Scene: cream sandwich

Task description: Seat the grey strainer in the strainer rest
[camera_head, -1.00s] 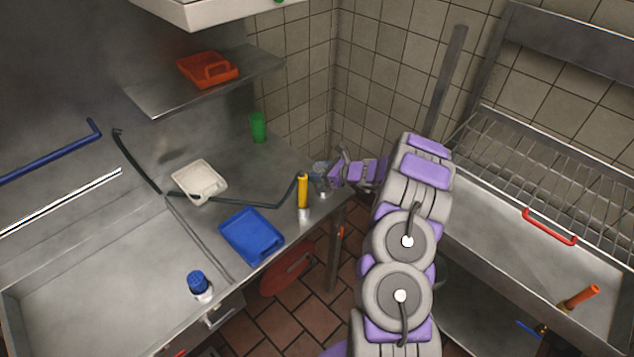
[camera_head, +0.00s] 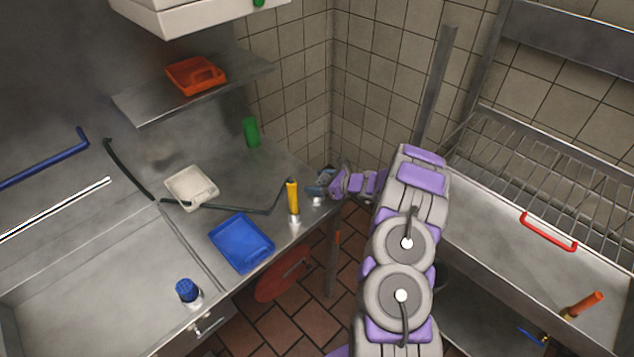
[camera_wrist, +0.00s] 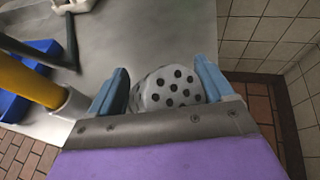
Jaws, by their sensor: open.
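In the wrist view a pale grey cylinder with dark holes in its top, which looks like the grey strainer (camera_wrist: 172,88), sits between my gripper's two blue fingers. My gripper (camera_wrist: 162,92) is open, with a finger on each side of it; a small gap shows at the left finger, and contact at the right one is unclear. In the head view my gripper (camera_head: 320,187) is small at the counter's right end, and a whitish piece (camera_head: 317,202) shows just below it. I cannot tell which thing is the strainer rest.
A yellow-handled item (camera_head: 293,195) stands close left of my gripper. A blue tray (camera_head: 241,243), a white tray (camera_head: 191,187) and a green cup (camera_head: 251,132) are on the counter. A dark bent bar (camera_head: 235,209) crosses it. The counter edge drops to the tiled floor.

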